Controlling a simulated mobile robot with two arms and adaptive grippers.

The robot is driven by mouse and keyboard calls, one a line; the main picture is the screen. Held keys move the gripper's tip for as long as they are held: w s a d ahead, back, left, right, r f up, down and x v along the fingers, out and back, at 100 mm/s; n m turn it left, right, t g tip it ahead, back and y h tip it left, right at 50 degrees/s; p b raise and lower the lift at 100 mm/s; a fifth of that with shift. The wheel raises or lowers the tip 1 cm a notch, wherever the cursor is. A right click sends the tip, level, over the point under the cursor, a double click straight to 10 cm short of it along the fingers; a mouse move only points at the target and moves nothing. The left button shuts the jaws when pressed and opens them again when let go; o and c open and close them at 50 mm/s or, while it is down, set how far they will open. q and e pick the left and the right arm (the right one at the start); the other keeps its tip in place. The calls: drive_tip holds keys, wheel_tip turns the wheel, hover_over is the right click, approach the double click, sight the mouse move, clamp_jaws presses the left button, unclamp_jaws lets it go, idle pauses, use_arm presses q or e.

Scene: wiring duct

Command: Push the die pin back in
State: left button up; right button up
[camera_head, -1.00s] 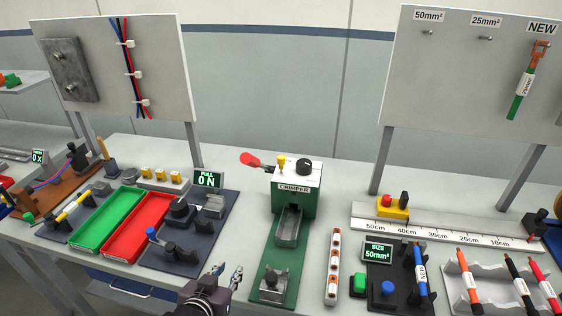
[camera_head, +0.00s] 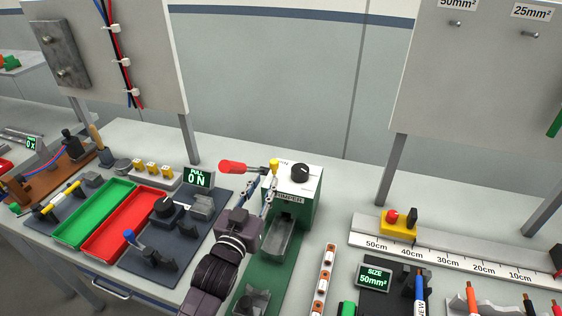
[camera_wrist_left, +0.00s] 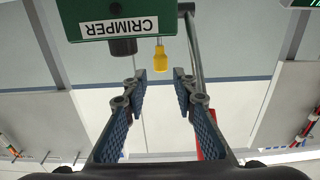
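The die pin has a yellow head (camera_head: 274,164) and stands at the top of the green crimper (camera_head: 303,212), near its left edge. In the left wrist view the yellow pin (camera_wrist_left: 160,58) appears beside the crimper (camera_wrist_left: 120,22), just beyond the space between the fingertips. My left gripper (camera_head: 265,190) is open and empty, in front of the crimper's left side and a little below the pin. Its two blue fingers (camera_wrist_left: 159,76) are spread and apart from the pin. How deep the pin sits is hard to tell. My right gripper is not in view.
The crimper's red handle (camera_head: 232,166) sticks out to the left, close to the pin and my left fingers. A black knob (camera_head: 300,172) is on top of the crimper. The pull tester display (camera_head: 198,179) stands to the left. A ruler rail (camera_head: 455,262) lies to the right.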

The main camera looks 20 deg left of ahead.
sight(273, 167)
use_arm(q)
drive_tip(key=w, duration=0.1)
drive_tip(key=w+p, duration=0.1)
drive_tip(key=shift+w+r, duration=0.25)
drive_tip(key=shift+w, duration=0.05)
drive_tip(key=w, duration=0.4)
drive_tip(key=shift+w+f+p, duration=0.1)
drive_tip(key=shift+f+p, duration=0.05)
drive_tip(key=shift+p, duration=0.25)
drive_tip(key=shift+w, duration=0.3)
drive_tip(key=shift+c, duration=0.2)
clamp_jaws()
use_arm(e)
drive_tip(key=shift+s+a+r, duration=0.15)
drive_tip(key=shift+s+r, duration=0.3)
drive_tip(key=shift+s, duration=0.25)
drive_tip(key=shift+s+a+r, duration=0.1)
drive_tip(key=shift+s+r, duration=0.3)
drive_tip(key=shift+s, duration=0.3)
